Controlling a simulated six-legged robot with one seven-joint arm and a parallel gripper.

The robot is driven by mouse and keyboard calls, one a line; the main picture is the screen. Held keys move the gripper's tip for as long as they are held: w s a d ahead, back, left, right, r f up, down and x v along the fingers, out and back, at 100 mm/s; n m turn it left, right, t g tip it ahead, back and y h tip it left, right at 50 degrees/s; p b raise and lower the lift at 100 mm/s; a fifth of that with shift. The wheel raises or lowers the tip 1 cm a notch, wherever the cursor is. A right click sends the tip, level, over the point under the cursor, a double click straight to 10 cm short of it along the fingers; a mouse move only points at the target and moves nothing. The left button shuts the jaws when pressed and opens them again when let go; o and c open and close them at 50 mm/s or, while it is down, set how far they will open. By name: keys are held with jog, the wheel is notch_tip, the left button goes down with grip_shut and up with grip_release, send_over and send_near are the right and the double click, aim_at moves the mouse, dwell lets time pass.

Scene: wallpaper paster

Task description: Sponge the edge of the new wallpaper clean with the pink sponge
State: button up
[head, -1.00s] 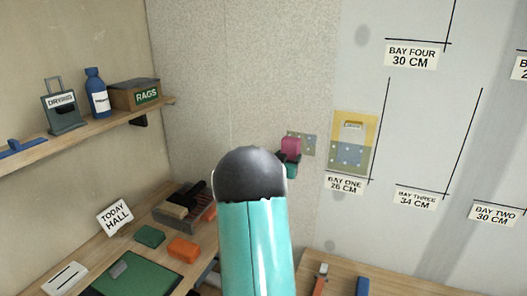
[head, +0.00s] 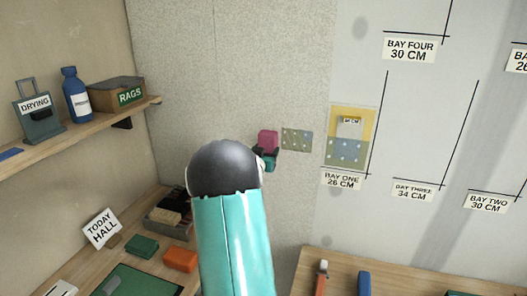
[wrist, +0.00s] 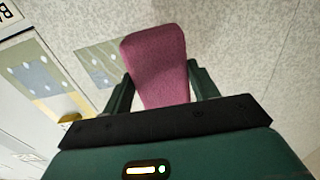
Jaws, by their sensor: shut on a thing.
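My gripper (head: 266,156) is shut on the pink sponge (head: 267,140), which stands out between the dark green fingers in the wrist view (wrist: 155,60). The sponge is in front of the speckled wall, just left of a small grey-green dotted wallpaper patch (head: 297,140). That patch also shows behind and left of the sponge in the wrist view (wrist: 97,58). I cannot tell whether the sponge touches the wall. A larger dotted piece on a yellow panel (head: 362,121) is further right, above the BAY ONE label (head: 343,179). My arm hides part of the lower wall.
A shelf (head: 50,140) on the left holds a drying stand, a blue bottle (head: 77,98) and a rags box (head: 117,95). Benches below carry a TODAY HALL sign (head: 102,229), an orange block (head: 180,259) and tools.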

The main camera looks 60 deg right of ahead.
aim_at(270, 145)
jog(key=shift+s+r, duration=0.1)
jog(key=shift+s, duration=0.05)
jog(key=shift+d, duration=1.2)
jog(key=shift+w+d, duration=0.25)
jog(key=shift+d, duration=0.35)
jog(key=shift+w+d, duration=0.2)
jog(key=shift+d, duration=0.35)
dwell(1.2)
jog(key=shift+d, duration=0.15)
dwell(0.6)
dwell(0.9)
dwell(0.7)
